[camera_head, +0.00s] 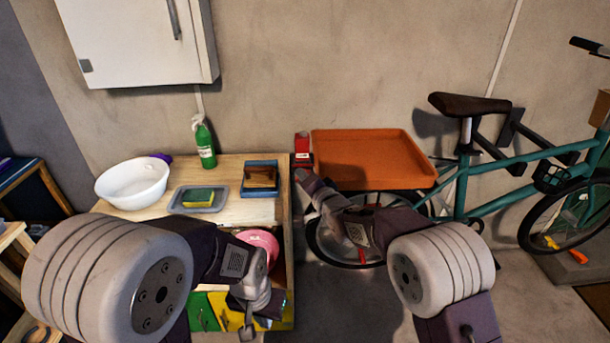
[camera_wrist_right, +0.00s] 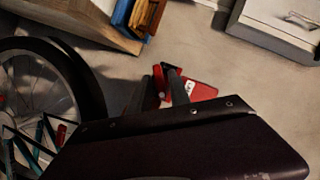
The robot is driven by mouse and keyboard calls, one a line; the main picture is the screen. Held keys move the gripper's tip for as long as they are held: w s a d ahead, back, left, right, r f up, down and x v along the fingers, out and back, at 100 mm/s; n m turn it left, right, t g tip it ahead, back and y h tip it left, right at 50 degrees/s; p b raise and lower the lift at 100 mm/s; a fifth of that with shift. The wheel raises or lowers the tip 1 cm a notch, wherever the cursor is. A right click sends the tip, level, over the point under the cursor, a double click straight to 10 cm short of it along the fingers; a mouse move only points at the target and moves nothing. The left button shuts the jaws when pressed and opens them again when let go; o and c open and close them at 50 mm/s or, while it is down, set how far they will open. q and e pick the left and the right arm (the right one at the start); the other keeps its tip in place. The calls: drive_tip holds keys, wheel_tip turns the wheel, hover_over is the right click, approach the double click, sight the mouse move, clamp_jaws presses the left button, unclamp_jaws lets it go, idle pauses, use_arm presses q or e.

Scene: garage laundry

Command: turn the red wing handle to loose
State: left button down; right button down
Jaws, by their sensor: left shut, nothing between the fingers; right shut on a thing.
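A red fixture (camera_head: 302,143) with a pale label stands at the right edge of the wooden counter; its red plate (camera_wrist_right: 198,91) also shows in the right wrist view. My right gripper (camera_head: 303,176) reaches the fixture's lower part. In the right wrist view, my right gripper (camera_wrist_right: 168,80) is shut on the red wing handle (camera_wrist_right: 167,69), which shows as a small red piece by the fingertips. The fingers hide most of the handle, so I cannot tell its turn angle. My left gripper (camera_head: 248,322) is shut and empty, low in front of the counter.
The wooden counter (camera_head: 232,169) holds a white bowl (camera_head: 133,184), a green bottle (camera_head: 204,143), a grey tray (camera_head: 217,205) with a sponge and a blue tray (camera_head: 261,192). An orange tray (camera_head: 373,150) is right of the fixture. A teal bicycle (camera_head: 510,177) stands at the right.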

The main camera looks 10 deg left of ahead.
drive_tip(key=shift+a+r+n+h+p, duration=0.15)
drive_tip(key=shift+n+h+p, duration=1.45)
drive_tip(key=shift+p, duration=2.85)
drive_tip(key=shift+a+r+n+h+p, duration=0.1)
drive_tip(key=shift+n+h+p, duration=0.8)
drive_tip(key=shift+n+p, duration=2.5)
drive_tip(key=shift+m+p, duration=1.05)
drive_tip(key=shift+m, duration=0.05)
drive_tip(key=c, duration=1.5)
unclamp_jaws()
drive_tip(key=shift+s, duration=0.15)
